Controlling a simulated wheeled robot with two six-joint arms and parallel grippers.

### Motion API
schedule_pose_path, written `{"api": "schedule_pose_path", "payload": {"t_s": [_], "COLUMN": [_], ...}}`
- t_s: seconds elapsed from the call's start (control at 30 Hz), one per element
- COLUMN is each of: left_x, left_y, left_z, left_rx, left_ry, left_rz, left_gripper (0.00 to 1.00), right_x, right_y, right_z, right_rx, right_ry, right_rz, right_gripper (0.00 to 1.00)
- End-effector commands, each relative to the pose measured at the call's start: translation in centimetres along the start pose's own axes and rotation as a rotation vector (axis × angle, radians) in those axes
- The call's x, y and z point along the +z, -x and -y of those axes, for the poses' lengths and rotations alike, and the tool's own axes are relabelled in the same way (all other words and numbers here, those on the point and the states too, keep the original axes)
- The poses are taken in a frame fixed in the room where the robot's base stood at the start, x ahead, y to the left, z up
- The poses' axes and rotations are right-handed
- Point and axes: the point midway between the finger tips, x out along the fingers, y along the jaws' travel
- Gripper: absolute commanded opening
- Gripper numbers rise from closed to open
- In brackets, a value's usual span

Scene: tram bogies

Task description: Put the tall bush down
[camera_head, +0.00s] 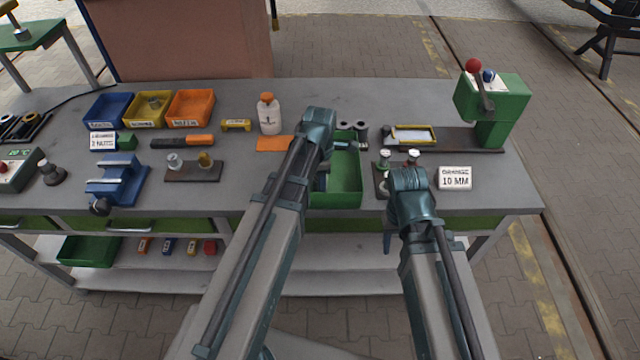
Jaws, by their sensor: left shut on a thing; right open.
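My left gripper (321,182) points down at the green open bin (348,190) in the middle of the bench. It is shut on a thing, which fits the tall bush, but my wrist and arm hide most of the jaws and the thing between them. I cannot tell whether the thing touches the bin. My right gripper (388,241) is open, low at the bench's front edge, mostly hidden behind its own wrist. A dark plate (381,184) with two metal-topped posts stands beside the bin, partly behind my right wrist.
The grey bench (250,190) also holds a blue vise (118,180), a white bottle (269,115), an orange bin (190,108), a green press (492,105) and a "10 MM" sign (454,178). Two dark rings stand behind the green bin. The bench's right front corner is clear.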

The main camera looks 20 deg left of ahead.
Motion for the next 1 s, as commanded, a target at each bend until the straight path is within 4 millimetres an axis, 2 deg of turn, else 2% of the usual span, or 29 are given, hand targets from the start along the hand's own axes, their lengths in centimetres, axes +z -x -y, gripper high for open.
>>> {"api": "schedule_pose_path", "payload": {"t_s": [0.07, 0.1, 0.23, 0.67, 0.87, 1.0], "left_x": [0.0, 0.0, 0.0, 0.0, 0.0, 0.0], "left_y": [-0.4, -0.3, -0.2, 0.1, 1.7, 3.5], "left_z": [0.0, 0.0, 0.0, 0.0, 0.0, 0.0], "left_rx": [0.000, 0.000, 0.000, 0.000, 0.000, 0.000], "left_ry": [0.000, 0.000, 0.000, 0.000, 0.000, 0.000], "left_rz": [0.000, 0.000, 0.000, 0.000, 0.000, 0.000], "left_gripper": [0.00, 0.54, 0.78, 0.79, 0.79, 0.79], "right_x": [0.0, 0.0, 0.0, 0.0, 0.1, 0.2], "right_y": [-0.4, -0.3, -0.2, 0.1, 1.7, 3.5], "right_z": [0.0, 0.0, 0.0, 0.0, -0.2, -0.3], "right_rx": [0.000, 0.000, 0.000, 0.000, 0.000, 0.000], "right_ry": [0.000, 0.000, 0.000, 0.000, 0.000, 0.000], "right_rz": [0.000, 0.000, 0.000, 0.000, 0.000, 0.000], "right_gripper": [0.50, 0.50, 0.50, 0.50, 0.50, 0.50]}}
